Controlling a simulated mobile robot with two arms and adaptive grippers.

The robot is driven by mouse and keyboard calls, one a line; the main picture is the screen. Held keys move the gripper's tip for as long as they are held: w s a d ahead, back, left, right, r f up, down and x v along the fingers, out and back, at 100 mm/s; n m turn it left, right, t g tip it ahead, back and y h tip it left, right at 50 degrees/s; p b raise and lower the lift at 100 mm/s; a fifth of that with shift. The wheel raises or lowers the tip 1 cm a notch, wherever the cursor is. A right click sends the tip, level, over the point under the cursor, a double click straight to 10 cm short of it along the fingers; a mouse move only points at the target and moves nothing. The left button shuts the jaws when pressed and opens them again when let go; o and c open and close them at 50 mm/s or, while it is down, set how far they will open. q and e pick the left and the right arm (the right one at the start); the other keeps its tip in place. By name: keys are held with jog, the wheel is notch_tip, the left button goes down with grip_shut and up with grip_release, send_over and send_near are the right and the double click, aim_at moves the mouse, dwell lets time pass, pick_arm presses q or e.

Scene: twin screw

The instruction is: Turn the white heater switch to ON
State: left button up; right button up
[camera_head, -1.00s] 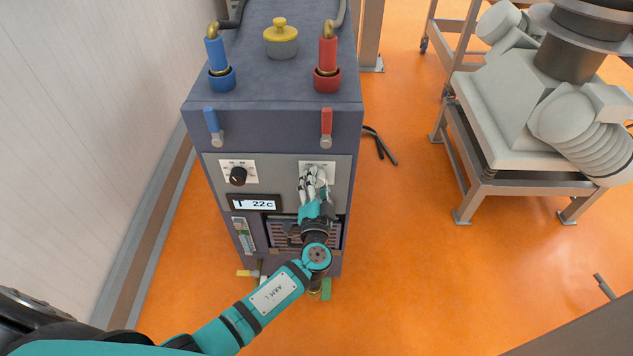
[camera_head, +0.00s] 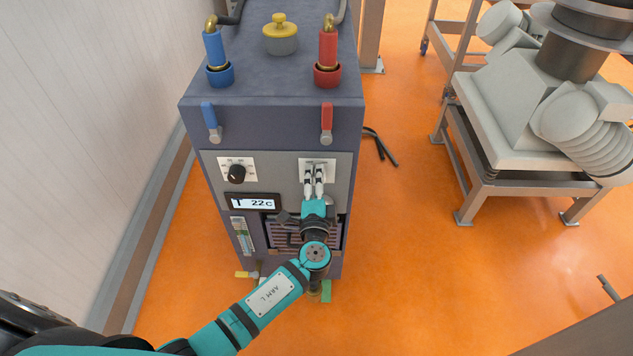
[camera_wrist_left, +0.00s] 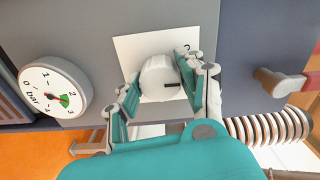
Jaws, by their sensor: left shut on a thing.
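The white heater switch (camera_wrist_left: 160,78) is a round white knob with a dark pointer mark, on a white plate (camera_wrist_left: 128,48) on the heater's grey front panel. In the left wrist view my left gripper (camera_wrist_left: 158,88) has a finger on each side of the knob and is shut on it. The mark points to the right in that view. In the head view my left gripper (camera_head: 313,180) is at the white plate (camera_head: 317,163), and its fingers hide the knob. The plate's lettering is too small to read. My right gripper is not in view.
A black knob (camera_head: 236,173) and a display reading 22c (camera_head: 254,203) are left of my gripper. Blue (camera_head: 211,116) and red (camera_head: 327,118) levers hang above. A pressure gauge (camera_wrist_left: 55,90) shows in the wrist view. Orange floor lies right of the heater.

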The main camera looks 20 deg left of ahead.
pick_arm(q)
jog(key=m, duration=0.5)
jog(key=shift+m, duration=0.3)
dwell(0.4)
jog(key=o, duration=1.2)
jog(key=v, duration=1.2)
